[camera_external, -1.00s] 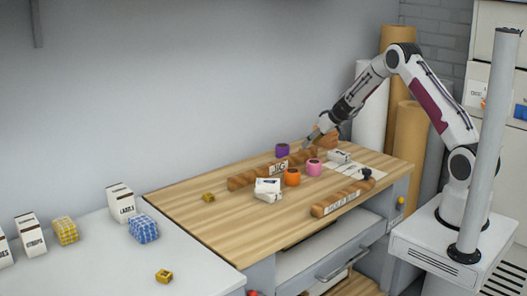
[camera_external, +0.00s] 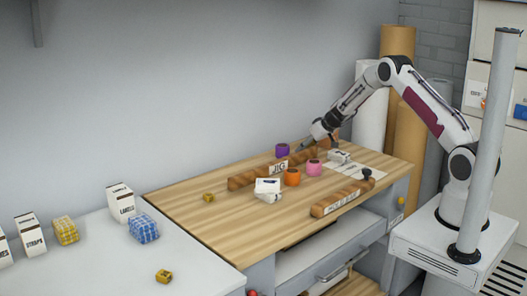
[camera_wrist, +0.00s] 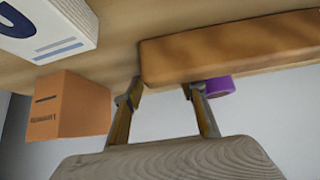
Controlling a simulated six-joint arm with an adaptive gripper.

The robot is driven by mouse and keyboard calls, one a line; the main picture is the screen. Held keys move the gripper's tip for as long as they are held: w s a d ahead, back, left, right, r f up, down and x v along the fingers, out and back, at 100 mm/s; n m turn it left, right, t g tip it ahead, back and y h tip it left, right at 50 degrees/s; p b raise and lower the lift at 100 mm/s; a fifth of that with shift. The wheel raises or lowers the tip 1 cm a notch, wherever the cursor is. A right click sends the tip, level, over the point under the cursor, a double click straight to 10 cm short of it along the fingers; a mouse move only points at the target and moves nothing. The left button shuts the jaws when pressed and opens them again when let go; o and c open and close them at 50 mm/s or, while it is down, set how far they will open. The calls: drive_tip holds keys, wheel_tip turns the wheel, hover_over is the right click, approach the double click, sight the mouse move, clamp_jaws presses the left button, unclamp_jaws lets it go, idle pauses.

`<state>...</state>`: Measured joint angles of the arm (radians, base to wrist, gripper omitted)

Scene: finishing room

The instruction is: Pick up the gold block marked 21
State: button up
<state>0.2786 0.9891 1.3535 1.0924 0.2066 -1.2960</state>
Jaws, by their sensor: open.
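A small gold block (camera_external: 208,197) sits on the left part of the wooden bench top. A second gold block (camera_external: 163,275) sits on the white table in front. Any number on either is too small to read. My gripper (camera_external: 301,149) is over the back of the bench, near the long wooden jig bar, far to the right of both blocks. In the wrist view, my gripper (camera_wrist: 162,92) has its two fingers apart with nothing between them. No gold block is recognisable in the wrist view.
The jig bar (camera_external: 245,180), purple spool (camera_external: 282,150), orange spool (camera_external: 291,177), pink spool (camera_external: 314,168) and white box (camera_external: 267,194) stand on the bench. The wrist view shows a brown box (camera_wrist: 85,105). Bench around the nearer gold block is clear.

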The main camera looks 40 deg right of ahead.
clamp_jaws()
drive_tip(key=shift+r, duration=0.15)
idle(0.4)
wheel_tip(320, 180, up, 10)
idle(0.9)
idle(0.4)
